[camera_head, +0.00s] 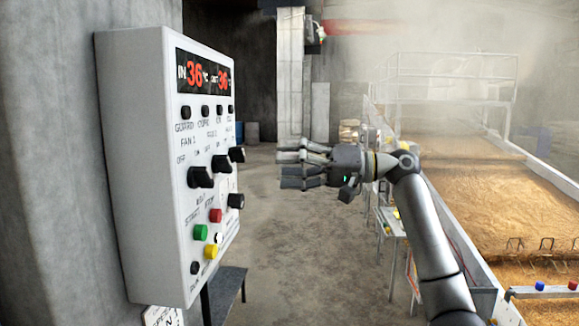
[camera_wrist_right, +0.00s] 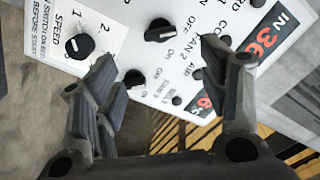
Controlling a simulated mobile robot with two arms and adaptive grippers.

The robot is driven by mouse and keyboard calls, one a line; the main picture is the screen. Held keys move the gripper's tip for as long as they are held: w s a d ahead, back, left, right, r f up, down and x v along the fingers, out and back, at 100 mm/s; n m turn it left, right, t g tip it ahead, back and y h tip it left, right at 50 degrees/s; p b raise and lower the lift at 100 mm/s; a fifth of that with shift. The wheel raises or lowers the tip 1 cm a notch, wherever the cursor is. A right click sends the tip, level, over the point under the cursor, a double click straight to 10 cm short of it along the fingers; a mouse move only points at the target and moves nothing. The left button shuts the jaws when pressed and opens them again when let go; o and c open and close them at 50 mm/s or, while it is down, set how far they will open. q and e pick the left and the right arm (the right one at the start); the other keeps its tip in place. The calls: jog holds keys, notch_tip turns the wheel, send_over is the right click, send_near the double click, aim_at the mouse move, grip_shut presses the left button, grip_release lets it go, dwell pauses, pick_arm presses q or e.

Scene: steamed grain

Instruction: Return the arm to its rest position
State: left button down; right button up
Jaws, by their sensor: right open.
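My right arm (camera_head: 430,235) comes in from the lower right of the head view. Its right gripper (camera_head: 290,165) points left toward the white control box (camera_head: 140,150). The gripper is open and empty, with a gap between its fingers and the box. In the right wrist view the two fingers (camera_wrist_right: 165,95) stand apart, with the box's panel (camera_wrist_right: 140,40) beyond them. The panel carries red "36" readouts (camera_head: 203,75), black knobs (camera_head: 201,177), a green button (camera_head: 200,232), a red button (camera_head: 215,215) and a yellow button (camera_head: 211,251). My left gripper is not in view.
The box is mounted at a grey concrete pillar (camera_head: 50,170) on the left. A long bed of grain (camera_head: 490,190) with railings and steam lies on the right. A small dark table (camera_head: 230,285) stands below the box. Bare floor (camera_head: 300,260) lies between.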

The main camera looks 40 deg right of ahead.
dwell(0.4)
